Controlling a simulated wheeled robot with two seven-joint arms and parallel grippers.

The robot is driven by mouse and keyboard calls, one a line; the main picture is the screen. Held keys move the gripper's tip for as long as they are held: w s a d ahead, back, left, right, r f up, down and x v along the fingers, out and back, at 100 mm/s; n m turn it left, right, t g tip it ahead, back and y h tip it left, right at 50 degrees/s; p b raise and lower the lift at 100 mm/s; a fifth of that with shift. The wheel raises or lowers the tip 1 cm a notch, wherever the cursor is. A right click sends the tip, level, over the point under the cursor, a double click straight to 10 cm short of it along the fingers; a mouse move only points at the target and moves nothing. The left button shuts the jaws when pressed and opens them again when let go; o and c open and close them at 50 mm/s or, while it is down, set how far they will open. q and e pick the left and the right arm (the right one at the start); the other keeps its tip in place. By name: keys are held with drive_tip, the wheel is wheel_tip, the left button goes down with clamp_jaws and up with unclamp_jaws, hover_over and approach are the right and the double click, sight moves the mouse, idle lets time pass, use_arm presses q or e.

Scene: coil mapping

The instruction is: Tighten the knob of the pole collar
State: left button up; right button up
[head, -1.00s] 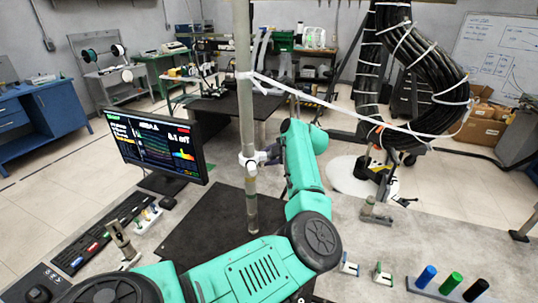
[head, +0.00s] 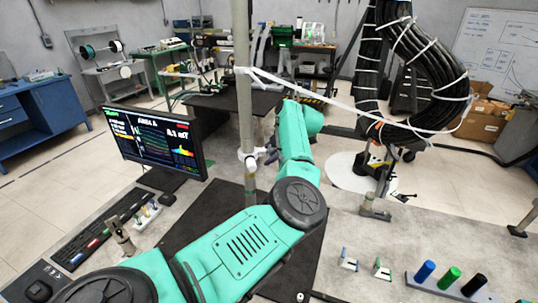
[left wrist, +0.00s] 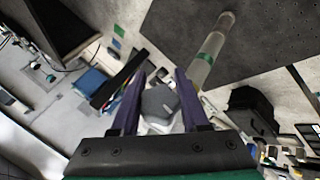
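The grey pole (head: 244,110) stands upright in the middle of the head view, with a white collar (head: 248,161) clamped around it. My left gripper (head: 269,155) is at the collar's right side, partly hidden by its own arm in the head view. In the left wrist view, the purple fingers of this gripper (left wrist: 160,80) stand apart on both sides of a grey knob (left wrist: 160,101). White collar parts show below the knob. I cannot tell whether the fingers press on the knob. The pole (left wrist: 208,58) passes behind the right finger. My right gripper is not in view.
A monitor (head: 155,138) and keyboard (head: 105,232) are left of the pole. A dark mat (head: 200,215) lies under it. A white strip (head: 350,110) runs from the pole to a black cable coil (head: 440,85). Colored pegs (head: 450,278) stand front right.

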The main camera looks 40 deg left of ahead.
use_arm(q)
drive_tip(key=o, duration=0.4)
drive_tip(key=shift+s+f, duration=0.1)
drive_tip(key=shift+f, duration=0.15)
drive_tip(key=shift+c, duration=0.2)
drive_tip(key=shift+a, duration=0.25)
drive_tip(key=b+v, duration=0.5)
drive_tip(key=v, duration=0.9)
drive_tip(key=shift+d+r, duration=0.2)
drive_tip(key=shift+r, duration=0.05)
drive_tip(key=shift+f, duration=0.1)
